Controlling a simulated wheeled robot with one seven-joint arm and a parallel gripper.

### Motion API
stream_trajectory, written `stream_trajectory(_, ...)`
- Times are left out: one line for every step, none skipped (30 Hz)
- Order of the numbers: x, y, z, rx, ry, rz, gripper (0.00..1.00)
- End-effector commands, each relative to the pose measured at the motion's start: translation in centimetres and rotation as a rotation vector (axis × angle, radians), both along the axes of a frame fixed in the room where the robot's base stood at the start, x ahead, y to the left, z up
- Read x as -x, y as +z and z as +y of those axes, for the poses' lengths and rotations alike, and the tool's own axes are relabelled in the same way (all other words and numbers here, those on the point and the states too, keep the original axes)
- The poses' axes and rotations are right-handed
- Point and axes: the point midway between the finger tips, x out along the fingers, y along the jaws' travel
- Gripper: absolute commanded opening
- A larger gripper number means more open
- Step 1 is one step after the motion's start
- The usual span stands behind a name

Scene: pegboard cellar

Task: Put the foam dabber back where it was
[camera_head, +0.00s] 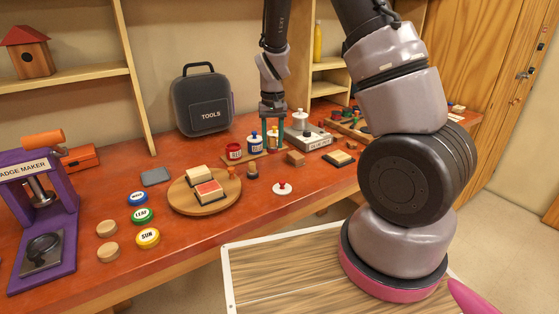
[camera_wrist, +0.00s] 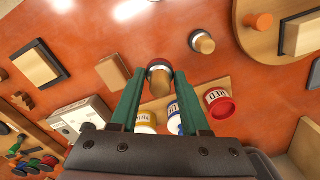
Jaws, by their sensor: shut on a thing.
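My gripper (camera_wrist: 160,80) is shut on a foam dabber (camera_wrist: 159,77), a short piece with a dark rounded end and a wooden body, between the green fingertips. In the head view my gripper (camera_head: 272,135) points down at the paint rack, and the dabber cannot be made out clearly. The wooden rack (camera_wrist: 216,88) holds red (camera_wrist: 219,102), blue (camera_wrist: 174,112) and yellow (camera_wrist: 146,122) paint jars, partly behind my fingers. Whether the held dabber touches the rack or table cannot be told. A second, similar dabber (camera_head: 252,170) stands on the table; it also shows in the wrist view (camera_wrist: 203,42).
A wooden block (camera_head: 296,158) and a dark-edged pad (camera_head: 339,158) lie right of the rack. A round board (camera_head: 178,204) with stamp blocks stands left. A white disc with a red knob (camera_head: 282,188) lies in front. A tools case (camera_head: 202,101) stands behind.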

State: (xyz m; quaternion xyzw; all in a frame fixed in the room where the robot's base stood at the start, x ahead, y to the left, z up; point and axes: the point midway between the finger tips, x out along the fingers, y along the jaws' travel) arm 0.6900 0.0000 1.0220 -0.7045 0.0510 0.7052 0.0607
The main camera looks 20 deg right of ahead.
Motion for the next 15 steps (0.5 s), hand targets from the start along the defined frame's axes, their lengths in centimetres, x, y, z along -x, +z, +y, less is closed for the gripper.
stream_trajectory(0.0,-1.1,0.0,0.002,0.0,0.003,0.0)
stream_trajectory(0.1,-1.6,0.0,0.001,-0.001,0.003,0.0)
stream_trajectory(0.0,-2.0,0.0,0.001,0.0,0.001,0.0)
stream_trajectory(0.0,-2.4,0.0,0.001,0.001,0.001,0.0)
stream_trajectory(0.0,-2.6,0.0,0.0,0.0,0.001,0.0)
stream_trajectory(0.0,-2.9,0.0,0.0,0.0,0.0,0.0)
stream_trajectory(0.0,-3.0,0.0,0.0,0.001,0.0,0.0)
stream_trajectory(0.0,-3.2,0.0,0.0,0.001,-0.001,0.0)
stream_trajectory(0.0,-3.6,0.0,0.0,0.001,0.0,0.0)
stream_trajectory(0.0,-3.9,0.0,0.0,0.0,0.001,0.0)
stream_trajectory(0.0,-4.3,-0.1,0.001,-0.001,0.002,0.0)
stream_trajectory(0.0,-4.9,-0.1,0.001,0.0,0.002,0.0)
stream_trajectory(0.0,-5.4,0.0,0.001,0.0,0.002,0.0)
stream_trajectory(0.0,-5.8,0.0,0.001,-0.001,0.002,0.0)
stream_trajectory(0.0,-6.3,0.0,0.001,0.001,0.001,0.0)
